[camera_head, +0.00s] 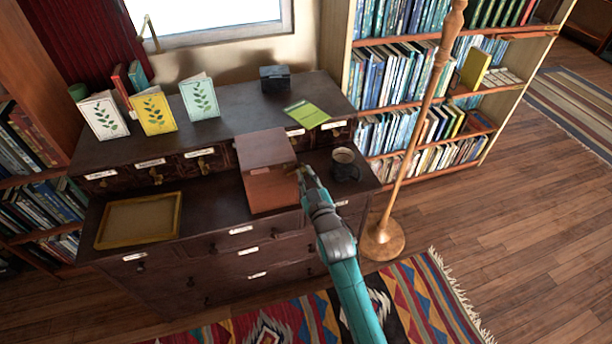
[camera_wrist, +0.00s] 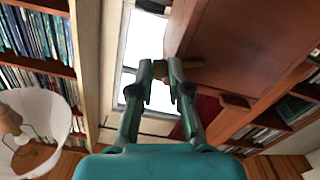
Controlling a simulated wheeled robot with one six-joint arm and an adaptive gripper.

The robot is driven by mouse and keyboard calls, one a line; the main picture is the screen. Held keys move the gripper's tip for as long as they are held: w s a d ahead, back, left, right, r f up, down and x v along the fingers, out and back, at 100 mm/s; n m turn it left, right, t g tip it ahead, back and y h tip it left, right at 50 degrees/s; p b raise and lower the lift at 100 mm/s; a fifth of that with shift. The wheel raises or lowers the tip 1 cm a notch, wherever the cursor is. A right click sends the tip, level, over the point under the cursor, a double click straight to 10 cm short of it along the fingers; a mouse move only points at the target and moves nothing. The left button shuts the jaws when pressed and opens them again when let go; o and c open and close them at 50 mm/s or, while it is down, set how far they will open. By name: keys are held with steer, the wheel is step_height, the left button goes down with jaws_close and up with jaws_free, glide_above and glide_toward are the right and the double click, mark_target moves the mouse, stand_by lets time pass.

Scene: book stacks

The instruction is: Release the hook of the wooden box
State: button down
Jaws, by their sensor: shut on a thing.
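The wooden box (camera_head: 272,188) is reddish brown and stands on the lower ledge of the dark cabinet. Its lid looks closed. In the wrist view the box (camera_wrist: 240,45) fills the upper right, seen from close by. My gripper (camera_head: 303,176) is at the box's right side. In the wrist view my gripper (camera_wrist: 164,84) has its fingers on a small brass hook (camera_wrist: 192,65) that sticks out from the box's side. The fingertips cover part of the hook, and I cannot tell whether it is still latched.
A dark mug (camera_head: 345,168) stands close to the right of my gripper. A yellow-rimmed tray (camera_head: 138,221) lies on the ledge to the left. A wooden lamp pole (camera_head: 412,150) rises to the right of the cabinet (camera_head: 225,245). Cards and a small dark box (camera_head: 275,79) stand on top.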

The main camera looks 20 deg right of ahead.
steer(key=c, duration=1.1)
jaws_free()
steer(key=shift+s, duration=0.1)
steer(key=s, duration=1.1)
steer(key=shift+s, duration=0.4)
steer(key=shift+f, duration=0.1)
steer(key=s+f+m+g, duration=0.1)
steer(key=s+f, duration=0.2)
steer(key=s, duration=0.7)
steer(key=s+f+m, duration=0.1)
steer(key=s+f, duration=0.2)
steer(key=s, duration=0.7)
steer(key=s+r, duration=0.2)
steer(key=s, duration=0.5)
steer(key=s+r+m+g, duration=0.1)
steer(key=s+r, duration=0.1)
steer(key=s, duration=0.5)
steer(key=s+r+g, duration=0.1)
steer(key=s+r, duration=0.1)
steer(key=s, duration=0.4)
steer(key=shift+s+d+r+m, duration=0.1)
steer(key=shift+s+d+m, duration=0.1)
steer(key=shift+s+m, duration=0.2)
